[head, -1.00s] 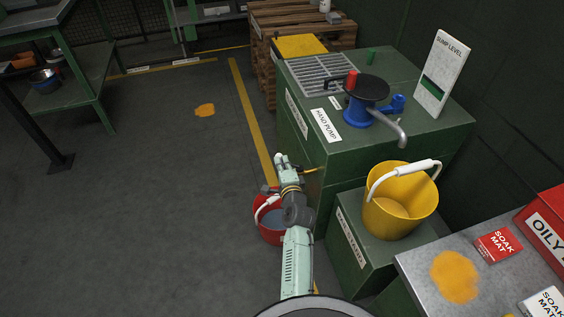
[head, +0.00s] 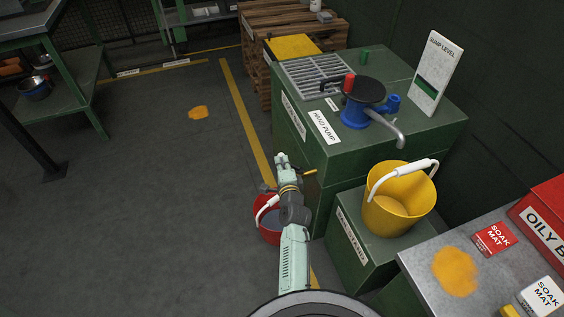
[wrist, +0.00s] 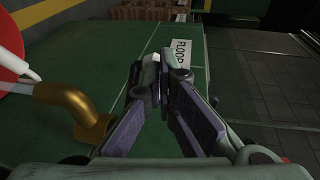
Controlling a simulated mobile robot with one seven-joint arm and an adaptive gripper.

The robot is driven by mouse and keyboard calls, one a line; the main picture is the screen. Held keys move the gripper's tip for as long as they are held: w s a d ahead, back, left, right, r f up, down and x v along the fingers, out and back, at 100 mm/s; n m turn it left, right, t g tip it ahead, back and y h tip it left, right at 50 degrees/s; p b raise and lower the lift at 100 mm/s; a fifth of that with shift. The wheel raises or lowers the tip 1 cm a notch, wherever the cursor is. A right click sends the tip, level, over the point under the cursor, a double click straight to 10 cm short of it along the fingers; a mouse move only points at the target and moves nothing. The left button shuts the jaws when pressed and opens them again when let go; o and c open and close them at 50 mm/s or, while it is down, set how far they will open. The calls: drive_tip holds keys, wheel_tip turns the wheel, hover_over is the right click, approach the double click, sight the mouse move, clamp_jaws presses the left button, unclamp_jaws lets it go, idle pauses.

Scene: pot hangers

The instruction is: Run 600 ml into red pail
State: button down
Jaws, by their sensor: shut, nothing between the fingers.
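The red pail (head: 268,222) stands on the floor beside the green pump cabinet, partly hidden behind my arm. My gripper (head: 281,158) is above the pail, near a brass spout (head: 310,172) on the cabinet's side. In the wrist view its fingers (wrist: 160,68) are shut and empty, with the brass spout (wrist: 75,105) to their left.
A SUMP LEVEL gauge (head: 436,74) stands behind the pump. The yellow pail rests on a low green box (head: 360,235). A metal table (head: 420,268) with soak mats is at front right. In the wrist view, a FLOOR label (wrist: 180,53) lies beyond the fingers. Open floor lies left.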

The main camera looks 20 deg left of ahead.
drive_tip(key=shift+w+a+b, duration=0.15)
drive_tip(key=shift+w+b, duration=0.35)
drive_tip(key=shift+w, duration=1.25)
drive_tip(key=shift+w+f, duration=0.1)
drive_tip(key=shift+w, duration=0.15)
